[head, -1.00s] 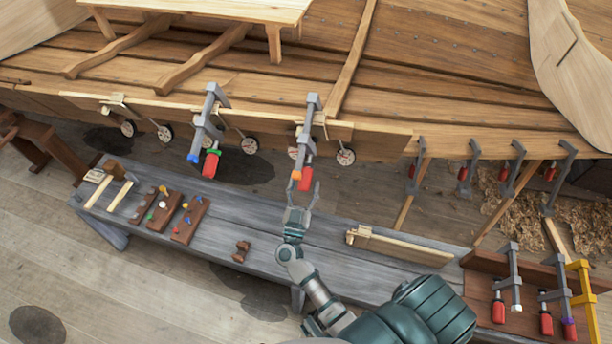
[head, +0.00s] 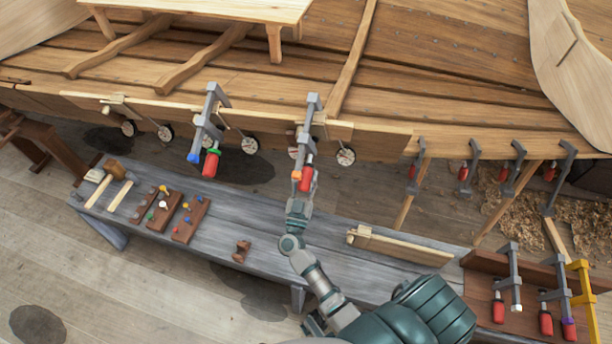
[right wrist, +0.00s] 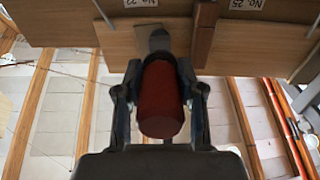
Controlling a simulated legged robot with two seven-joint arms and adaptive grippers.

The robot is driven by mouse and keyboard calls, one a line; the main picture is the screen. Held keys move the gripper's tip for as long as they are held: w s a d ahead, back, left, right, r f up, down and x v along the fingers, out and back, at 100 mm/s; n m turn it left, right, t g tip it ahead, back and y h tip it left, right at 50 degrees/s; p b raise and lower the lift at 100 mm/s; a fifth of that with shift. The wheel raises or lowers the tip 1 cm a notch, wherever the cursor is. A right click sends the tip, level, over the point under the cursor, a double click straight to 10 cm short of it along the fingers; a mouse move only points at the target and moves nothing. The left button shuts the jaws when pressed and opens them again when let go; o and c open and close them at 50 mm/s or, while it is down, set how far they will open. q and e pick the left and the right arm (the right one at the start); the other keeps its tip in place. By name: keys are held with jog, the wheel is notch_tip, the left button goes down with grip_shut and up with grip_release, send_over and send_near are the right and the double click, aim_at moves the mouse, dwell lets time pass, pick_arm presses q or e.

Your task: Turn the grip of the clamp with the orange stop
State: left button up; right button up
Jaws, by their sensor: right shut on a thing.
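The clamp with the orange stop (head: 296,175) hangs on the plank edge of the hull, its grey frame (head: 309,125) upright. Its red grip (head: 307,180) points down. My right gripper (head: 302,190) reaches up from below and is shut on this grip. In the right wrist view the red grip (right wrist: 161,98) stands between the two fingers (right wrist: 160,110), one on each side. The orange stop does not show in the right wrist view. My left gripper is not in view.
A clamp with a blue stop and red grip (head: 211,163) hangs to the left on the same plank. A grey bench (head: 320,242) runs below, with peg boards (head: 190,219) and a wooden piece (head: 400,246). Spare clamps (head: 546,310) lie at the lower right.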

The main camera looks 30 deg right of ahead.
jog(key=shift+m, duration=0.3)
jog(key=shift+m+p, duration=0.35)
jog(key=shift+m, duration=0.15)
jog(key=shift+m+p, duration=0.3)
jog(key=shift+m, duration=0.9)
jog(key=m, duration=0.2)
jog(key=shift+w+a+m, duration=0.1)
jog(key=shift+m, duration=0.3)
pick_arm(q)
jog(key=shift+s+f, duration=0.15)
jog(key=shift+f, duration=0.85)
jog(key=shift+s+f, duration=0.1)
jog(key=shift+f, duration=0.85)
pick_arm(e)
jog(key=shift+m, duration=0.8)
jog(key=o, duration=1.1)
jog(key=shift+o, duration=0.2)
